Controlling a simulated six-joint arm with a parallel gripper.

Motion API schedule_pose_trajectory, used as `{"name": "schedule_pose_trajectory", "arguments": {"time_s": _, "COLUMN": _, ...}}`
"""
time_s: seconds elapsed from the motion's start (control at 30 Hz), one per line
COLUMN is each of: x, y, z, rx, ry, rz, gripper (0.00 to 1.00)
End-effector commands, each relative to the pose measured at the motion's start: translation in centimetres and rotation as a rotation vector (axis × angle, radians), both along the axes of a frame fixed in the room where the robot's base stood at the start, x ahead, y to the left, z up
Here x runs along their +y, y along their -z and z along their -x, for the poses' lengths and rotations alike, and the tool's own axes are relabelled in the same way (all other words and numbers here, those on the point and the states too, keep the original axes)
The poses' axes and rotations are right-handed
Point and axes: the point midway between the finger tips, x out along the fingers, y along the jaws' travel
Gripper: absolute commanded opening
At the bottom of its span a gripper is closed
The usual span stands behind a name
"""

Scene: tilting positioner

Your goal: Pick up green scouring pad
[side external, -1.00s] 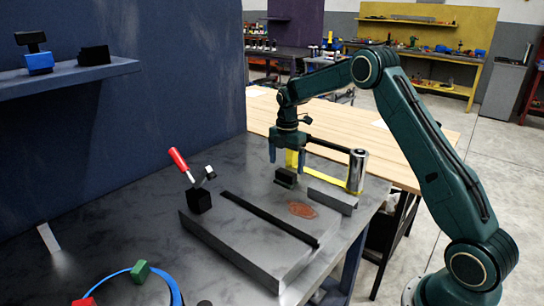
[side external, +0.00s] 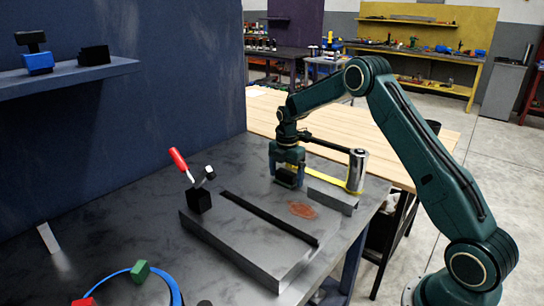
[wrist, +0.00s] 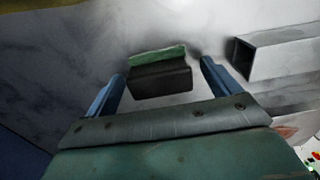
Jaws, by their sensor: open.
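The green scouring pad (wrist: 157,54) shows in the wrist view as a green strip against the far side of a dark block (wrist: 160,79). I cannot tell whether the two are one piece. My gripper (wrist: 163,69) is open, with one blue finger on each side of the dark block and gaps between. In the side view my gripper (side external: 287,178) is low over the bench, with its fingers around the dark block (side external: 287,177). The green face is not visible there.
A grey rectangular tube (side external: 332,201) lies close on the right, also in the wrist view (wrist: 275,52). A metal cylinder (side external: 357,170) stands behind it, by a yellow strip (side external: 330,178). A thick metal plate (side external: 240,235) and red-handled clamp (side external: 179,160) are nearer the camera.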

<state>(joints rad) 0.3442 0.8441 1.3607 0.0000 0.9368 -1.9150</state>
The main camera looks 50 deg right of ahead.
Motion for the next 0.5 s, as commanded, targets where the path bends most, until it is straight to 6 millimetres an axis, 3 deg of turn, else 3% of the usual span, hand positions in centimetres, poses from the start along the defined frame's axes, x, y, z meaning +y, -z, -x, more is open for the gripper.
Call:
{"name": "schedule_pose_trajectory", "arguments": {"time_s": 0.03, "x": 0.00, "y": -0.02, "z": -0.01, "rx": 0.000, "ry": 0.000, "rz": 0.000, "gripper": 0.87}}
{"name": "schedule_pose_trajectory", "arguments": {"time_s": 0.27, "x": 0.00, "y": -0.03, "z": -0.01, "rx": 0.000, "ry": 0.000, "rz": 0.000, "gripper": 0.42}}
{"name": "schedule_pose_trajectory", "arguments": {"time_s": 0.5, "x": -0.01, "y": -0.06, "z": -0.02, "rx": -0.001, "ry": 0.000, "rz": 0.000, "gripper": 0.40}}
